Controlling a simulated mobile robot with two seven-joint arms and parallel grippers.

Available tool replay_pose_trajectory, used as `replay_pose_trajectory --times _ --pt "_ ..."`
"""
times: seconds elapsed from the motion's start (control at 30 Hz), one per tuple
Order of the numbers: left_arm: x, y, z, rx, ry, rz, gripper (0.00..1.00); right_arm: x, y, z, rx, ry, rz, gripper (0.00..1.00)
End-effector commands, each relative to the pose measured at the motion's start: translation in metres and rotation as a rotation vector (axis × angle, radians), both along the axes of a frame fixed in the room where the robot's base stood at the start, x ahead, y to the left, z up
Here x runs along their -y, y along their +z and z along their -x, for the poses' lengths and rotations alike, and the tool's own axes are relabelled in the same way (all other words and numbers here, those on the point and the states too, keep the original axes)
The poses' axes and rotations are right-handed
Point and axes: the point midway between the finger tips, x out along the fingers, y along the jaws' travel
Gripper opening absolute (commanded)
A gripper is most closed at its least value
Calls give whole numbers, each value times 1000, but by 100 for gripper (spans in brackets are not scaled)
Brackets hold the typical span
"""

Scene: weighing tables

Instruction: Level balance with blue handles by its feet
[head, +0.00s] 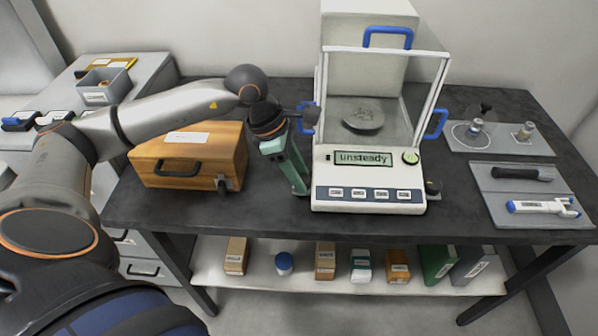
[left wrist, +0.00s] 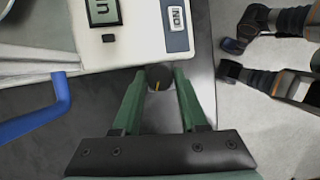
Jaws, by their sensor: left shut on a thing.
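The balance (head: 369,180) with blue handles stands on the dark table, its display (head: 363,160) reading "unsteady". A green round spot (head: 411,157), perhaps the level bubble, sits right of the display. The front right foot (head: 433,188) is a dark knob with a yellow mark. My left gripper (head: 301,190) is at the balance's front left corner. In the left wrist view its green fingers (left wrist: 158,88) are shut on the front left foot (left wrist: 158,76), a dark knob with a yellow mark. This foot is hidden in the head view. My right gripper is not identifiable.
A wooden case (head: 190,165) stands left of my left gripper. Grey trays with weights (head: 498,138) and with tools (head: 530,205) lie on the right. Table surface between balance and trays is clear.

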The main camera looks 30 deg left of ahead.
Motion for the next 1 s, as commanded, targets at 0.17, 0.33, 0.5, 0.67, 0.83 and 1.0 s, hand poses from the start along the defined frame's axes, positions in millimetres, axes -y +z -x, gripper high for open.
replay_pose_trajectory --times 0.17,0.33,0.5,0.67,0.83,1.0 --pt "0 0 0 0 0 0 17 0 0 0 -1 0 0 55" --pt "0 0 0 0 0 0 0 0 0 0 -1 0 0 55" --pt "0 0 0 0 2 0 0 0 -1 1 -1 0 0 55" --pt "0 -3 1 1 66 0 0 -1 -12 1 -6 2 0 55" --pt "1 -2 1 2 159 0 0 -6 -19 2 -19 11 -6 55" --pt "0 0 1 1 190 1 0 -12 -11 -5 -1 20 -15 55"
